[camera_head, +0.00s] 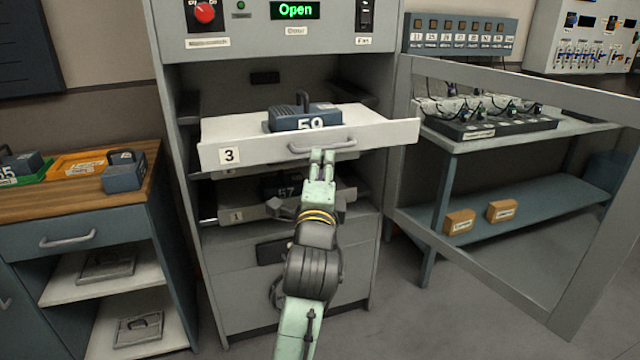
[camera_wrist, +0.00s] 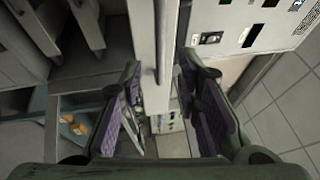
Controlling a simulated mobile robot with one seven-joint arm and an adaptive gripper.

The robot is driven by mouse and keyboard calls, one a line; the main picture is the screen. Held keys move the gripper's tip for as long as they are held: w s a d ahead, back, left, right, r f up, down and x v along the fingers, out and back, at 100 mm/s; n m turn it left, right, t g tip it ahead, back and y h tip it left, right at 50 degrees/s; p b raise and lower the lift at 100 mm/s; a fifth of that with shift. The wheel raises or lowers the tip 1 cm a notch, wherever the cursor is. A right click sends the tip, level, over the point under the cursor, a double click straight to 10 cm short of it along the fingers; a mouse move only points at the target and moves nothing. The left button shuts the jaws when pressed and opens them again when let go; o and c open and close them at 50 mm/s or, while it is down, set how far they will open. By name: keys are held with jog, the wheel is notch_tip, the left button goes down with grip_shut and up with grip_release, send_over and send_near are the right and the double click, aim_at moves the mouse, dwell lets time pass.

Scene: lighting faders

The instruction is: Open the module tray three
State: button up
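Module tray three (camera_head: 245,152), a white drawer labelled 3, is slid out of the grey cabinet. A blue-grey module (camera_head: 305,118) marked 59 sits in it. The tray's grey handle (camera_head: 320,146) runs across its front. My gripper (camera_head: 322,156) is at the handle, just below it in the head view. In the wrist view, my fingers (camera_wrist: 160,70) stand apart, with the pale tray front (camera_wrist: 143,45) running between them. I cannot tell whether a finger touches the handle.
The cabinet door (camera_head: 590,240) hangs open at right. A lower tray (camera_head: 245,215) labelled 1 is below. A wooden-topped bench (camera_head: 60,195) with another module (camera_head: 124,172) stands at left. A table (camera_head: 500,140) with cables is behind the door. The cabinet display (camera_head: 295,11) reads Open.

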jog(key=v, duration=0.5)
jog(key=shift+s, duration=0.2)
